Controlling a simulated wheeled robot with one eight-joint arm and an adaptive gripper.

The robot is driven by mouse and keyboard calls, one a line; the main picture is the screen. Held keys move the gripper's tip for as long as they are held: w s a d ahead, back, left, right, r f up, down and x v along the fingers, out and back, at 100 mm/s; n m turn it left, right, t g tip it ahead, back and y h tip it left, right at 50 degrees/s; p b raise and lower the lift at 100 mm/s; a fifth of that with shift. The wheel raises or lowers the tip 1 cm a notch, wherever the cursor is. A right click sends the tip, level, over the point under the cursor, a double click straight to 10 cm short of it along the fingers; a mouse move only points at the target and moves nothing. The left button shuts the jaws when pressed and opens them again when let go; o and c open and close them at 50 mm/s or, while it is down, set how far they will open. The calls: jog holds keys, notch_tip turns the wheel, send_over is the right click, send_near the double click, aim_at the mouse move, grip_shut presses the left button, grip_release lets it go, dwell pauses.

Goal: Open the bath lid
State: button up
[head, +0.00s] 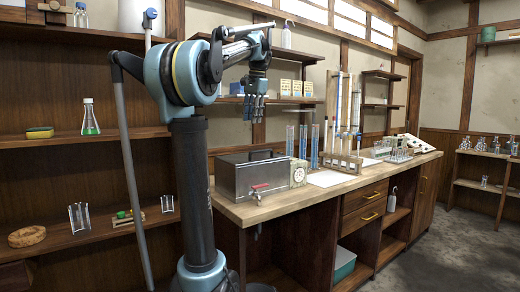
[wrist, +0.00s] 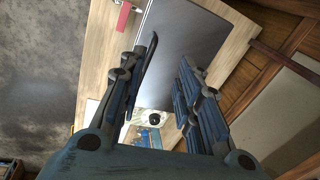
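The bath (head: 265,178) is a brushed-metal box at the near left end of the wooden bench, with a red-handled tap (head: 258,189) on its front. Its flat grey top, the lid (wrist: 195,40), fills the upper middle of the wrist view and looks closed; a darker raised part on top in the head view is unclear. My gripper (head: 256,112) points down above the bath, apart from it. In the wrist view my gripper (wrist: 169,55) has its two fingers spread with nothing between them.
A box with a round dial (head: 299,173) stands just right of the bath. Farther right are blue cylinders (head: 303,143), a burette stand (head: 343,160) and a glassware rack (head: 393,153). A wall shelf (head: 283,100) with small boxes is behind my gripper.

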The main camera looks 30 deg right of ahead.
jog(key=s+d+r+m, duration=0.1)
jog(key=d+r+m, duration=0.15)
jog(key=d, duration=0.35)
send_near(252, 153)
jog(key=shift+n, duration=0.25)
jog(key=w+d+f, duration=0.1)
jog(key=f, duration=0.1)
jog(key=d+f, duration=0.2)
jog(key=f, duration=0.1)
jog(key=w+d+f, duration=0.1)
jog(key=d+f, duration=0.1)
jog(key=shift+w+f, duration=0.2)
jog(key=shift+w, duration=0.15)
grip_shut()
